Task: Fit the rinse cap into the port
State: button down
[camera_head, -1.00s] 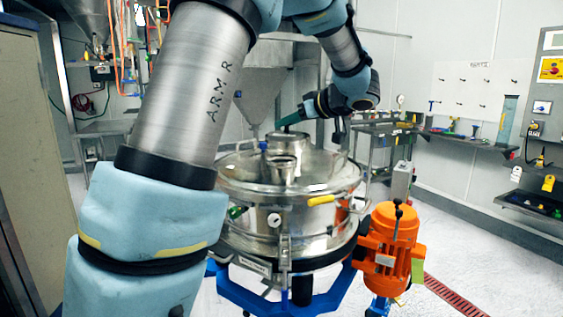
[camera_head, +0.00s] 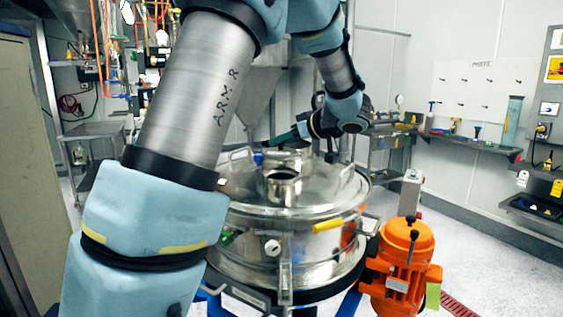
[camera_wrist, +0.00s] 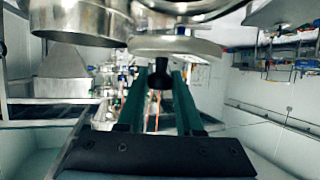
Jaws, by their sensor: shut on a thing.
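My gripper's green fingers (camera_wrist: 160,85) are shut on a small black stem (camera_wrist: 160,76) in the wrist view. A pale grey disc (camera_wrist: 178,47) sits at the end of this stem; together they look like the rinse cap. In the head view my gripper (camera_head: 272,143) is above the far left part of the sifter lid (camera_head: 325,180); I cannot make out the cap there. An open steel port (camera_head: 283,186) stands on the lid in front of the gripper. In the wrist view steel necks (camera_wrist: 80,22) lie close to the disc. I cannot tell whether the disc touches one.
A yellow-handled clamp (camera_head: 328,225) is on the sifter's rim. An orange motor (camera_head: 402,265) stands at its right. A shelf (camera_head: 470,143) with several small tools runs along the right wall. A steel side table (camera_head: 95,130) is at the left.

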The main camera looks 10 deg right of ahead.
aim_at(282, 157)
notch_tip(282, 157, down, 5)
jog(key=shift+f+p, duration=0.1)
jog(key=shift+p, duration=0.4)
jog(key=shift+s+f, duration=0.1)
jog(key=shift+f, duration=0.2)
jog(key=c, duration=0.8)
grip_release()
jog(key=shift+f, duration=0.1)
jog(key=shift+o, duration=1.2)
jog(key=b+v, duration=0.3)
jog(key=v, duration=0.9)
